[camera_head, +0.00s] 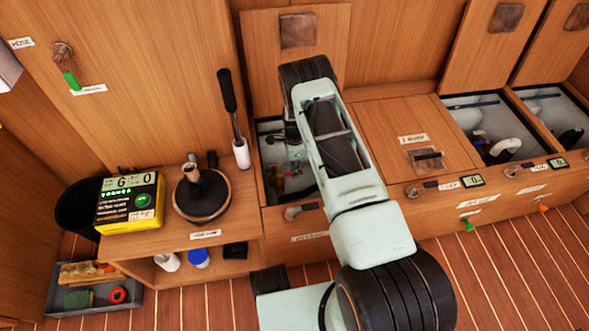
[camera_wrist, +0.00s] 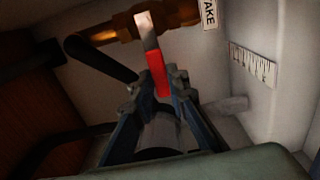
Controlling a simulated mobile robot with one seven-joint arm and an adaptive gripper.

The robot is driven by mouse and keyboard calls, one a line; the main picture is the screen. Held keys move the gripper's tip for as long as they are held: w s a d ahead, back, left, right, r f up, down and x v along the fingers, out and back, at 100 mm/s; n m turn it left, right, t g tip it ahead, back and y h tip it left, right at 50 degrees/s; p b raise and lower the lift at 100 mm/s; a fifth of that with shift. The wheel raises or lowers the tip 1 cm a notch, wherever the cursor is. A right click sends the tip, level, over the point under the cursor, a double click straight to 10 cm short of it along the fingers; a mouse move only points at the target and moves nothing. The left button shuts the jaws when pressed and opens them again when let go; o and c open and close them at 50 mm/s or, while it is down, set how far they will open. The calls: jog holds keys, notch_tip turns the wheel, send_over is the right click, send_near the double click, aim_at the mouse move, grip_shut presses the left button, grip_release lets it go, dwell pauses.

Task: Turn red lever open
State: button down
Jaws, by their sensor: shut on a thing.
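The red lever (camera_wrist: 156,70) shows in the wrist view, with a pale metal end (camera_wrist: 146,28) beside a brass-coloured pipe fitting (camera_wrist: 178,14). My gripper (camera_wrist: 160,93) is shut on the lever's lower red part, with a finger on each side. The lever stands nearly upright in this picture. In the head view my arm reaches down into the open left compartment (camera_head: 270,127). There my arm hides much of the inside, and I cannot make out the lever clearly.
A black handle or hose (camera_wrist: 100,59) lies left of the lever. A label reading "TAKE" (camera_wrist: 209,12) is near the fitting. The compartment walls are close around. Outside, a pump handle (camera_head: 227,90) stands left of the opening, and a closed wooden lid (camera_head: 385,122) lies to the right.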

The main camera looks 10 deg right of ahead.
dwell(0.4)
jog(key=shift+w+a+n, duration=0.95)
jog(key=shift+w+n, duration=0.15)
jog(key=shift+n, duration=1.65)
jog(key=shift+w+a+n, duration=0.95)
jog(key=shift+w+n, duration=0.1)
jog(key=shift+n, duration=1.75)
jog(key=shift+w+a+n, duration=0.95)
jog(key=shift+w+n, duration=0.15)
jog(key=shift+n, duration=1.65)
jog(key=c, duration=1.9)
grip_release()
jog(key=shift+r, duration=0.1)
